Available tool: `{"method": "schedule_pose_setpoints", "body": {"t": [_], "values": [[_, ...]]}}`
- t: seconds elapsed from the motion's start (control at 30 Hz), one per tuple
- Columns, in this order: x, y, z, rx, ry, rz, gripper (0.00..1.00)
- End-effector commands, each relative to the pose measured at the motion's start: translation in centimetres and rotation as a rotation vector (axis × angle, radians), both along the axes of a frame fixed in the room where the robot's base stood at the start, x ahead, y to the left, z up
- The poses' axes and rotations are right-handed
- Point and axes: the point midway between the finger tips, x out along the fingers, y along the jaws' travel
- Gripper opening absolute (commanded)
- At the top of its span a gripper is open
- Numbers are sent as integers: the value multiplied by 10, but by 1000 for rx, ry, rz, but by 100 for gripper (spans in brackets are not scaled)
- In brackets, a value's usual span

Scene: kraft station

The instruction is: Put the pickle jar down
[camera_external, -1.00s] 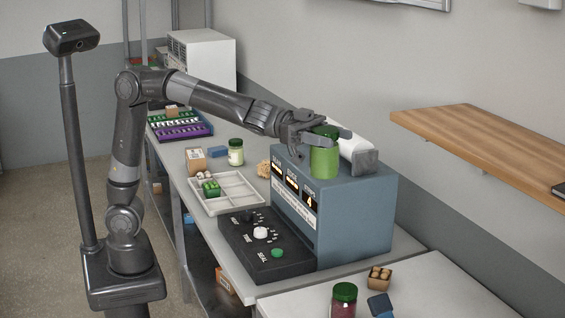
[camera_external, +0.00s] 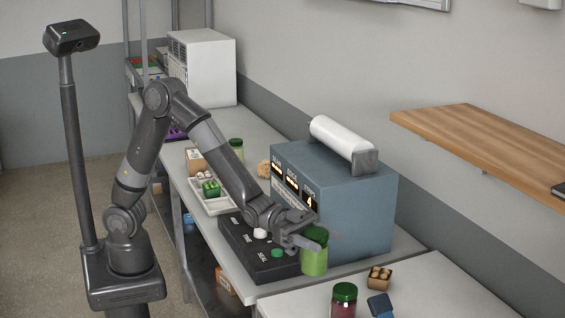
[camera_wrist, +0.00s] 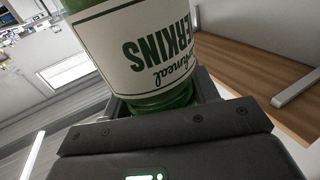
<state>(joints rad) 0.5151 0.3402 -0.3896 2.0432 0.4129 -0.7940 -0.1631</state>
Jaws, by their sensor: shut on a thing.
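The pickle jar (camera_external: 314,258) is light green with a dark green lid. My gripper (camera_external: 308,240) is shut on it near the lid. The jar is upright, in front of the blue-grey machine, near the right end of the control panel and the front edge of the bench. I cannot tell whether its bottom touches the bench. In the wrist view the jar (camera_wrist: 130,50) fills the upper middle, its white label reading upside down, its neck between the jaws of my gripper (camera_wrist: 165,108).
The blue-grey machine (camera_external: 350,215) carries a white roll (camera_external: 335,135). The black control panel (camera_external: 245,250) lies left of the jar. A white counter (camera_external: 420,295) at the front right holds a red jar (camera_external: 344,300), a small box (camera_external: 380,278) and a blue item (camera_external: 380,305). A wooden shelf (camera_external: 490,150) is on the wall.

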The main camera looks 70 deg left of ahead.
Motion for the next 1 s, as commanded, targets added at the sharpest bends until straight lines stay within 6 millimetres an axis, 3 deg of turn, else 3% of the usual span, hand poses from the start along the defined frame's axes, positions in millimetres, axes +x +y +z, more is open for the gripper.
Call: {"method": "schedule_pose_setpoints", "body": {"t": [0.27,0.7,1.0], "values": [[13,3,-29,-2,-2,2,10],[98,28,-83,-1,-2,1,10],[113,32,-98,-1,-2,-2,10]]}}
